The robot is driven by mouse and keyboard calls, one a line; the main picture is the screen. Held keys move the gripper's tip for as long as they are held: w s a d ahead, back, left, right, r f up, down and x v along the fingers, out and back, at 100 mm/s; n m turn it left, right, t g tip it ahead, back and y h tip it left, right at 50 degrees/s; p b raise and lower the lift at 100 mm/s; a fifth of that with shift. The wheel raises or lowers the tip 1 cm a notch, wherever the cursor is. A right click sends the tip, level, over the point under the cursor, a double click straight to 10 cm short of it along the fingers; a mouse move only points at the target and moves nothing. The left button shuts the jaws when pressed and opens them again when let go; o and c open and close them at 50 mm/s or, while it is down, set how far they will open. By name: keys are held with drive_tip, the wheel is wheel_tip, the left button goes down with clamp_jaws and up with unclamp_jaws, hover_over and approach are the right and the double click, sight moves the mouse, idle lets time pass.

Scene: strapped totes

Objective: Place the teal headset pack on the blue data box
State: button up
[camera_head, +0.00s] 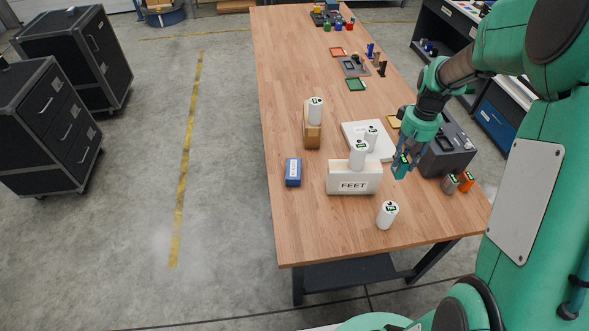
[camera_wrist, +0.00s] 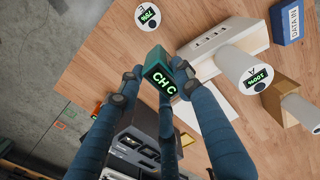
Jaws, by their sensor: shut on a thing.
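My gripper (camera_head: 408,160) is shut on the teal headset pack (camera_head: 400,168) and holds it above the right side of the table, to the right of the FEET box. In the wrist view the pack (camera_wrist: 158,75) shows a lit green label reading "CH C" between my fingers (camera_wrist: 155,90). The blue data box (camera_head: 293,172) stands on the wooden table to the left, apart from my gripper; nothing rests on it. In the wrist view the box (camera_wrist: 292,22) is at the upper right, marked "DATA IN".
A white FEET box (camera_head: 352,179) with white cylinders stands between my gripper and the data box. A tan holder (camera_head: 312,138) with a cylinder is behind. A white cylinder (camera_head: 387,214) stands in front. A dark grey case (camera_head: 447,152) and orange cylinder (camera_head: 466,181) are at right.

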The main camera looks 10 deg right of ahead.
drive_tip(key=w+a+b, duration=0.1)
drive_tip(key=w+a, duration=0.2)
drive_tip(key=a, duration=1.2)
drive_tip(key=w+a, duration=0.3)
drive_tip(key=a, duration=1.2)
wheel_tip(320, 180, down, 11)
drive_tip(key=shift+s, duration=0.3)
drive_tip(key=shift+w, duration=0.15)
hover_over(295, 168)
drive_tip(key=shift+s+d+f, duration=0.1)
drive_tip(key=shift+s+f, duration=0.25)
drive_tip(key=shift+f, duration=0.4)
drive_tip(key=shift+w, duration=0.1)
drive_tip(key=shift+w+f+b, duration=0.2)
drive_tip(key=shift+f, duration=0.7)
drive_tip(key=shift+w+f+b, duration=0.15)
drive_tip(key=shift+f, duration=0.7)
drive_tip(key=shift+f, duration=0.2)
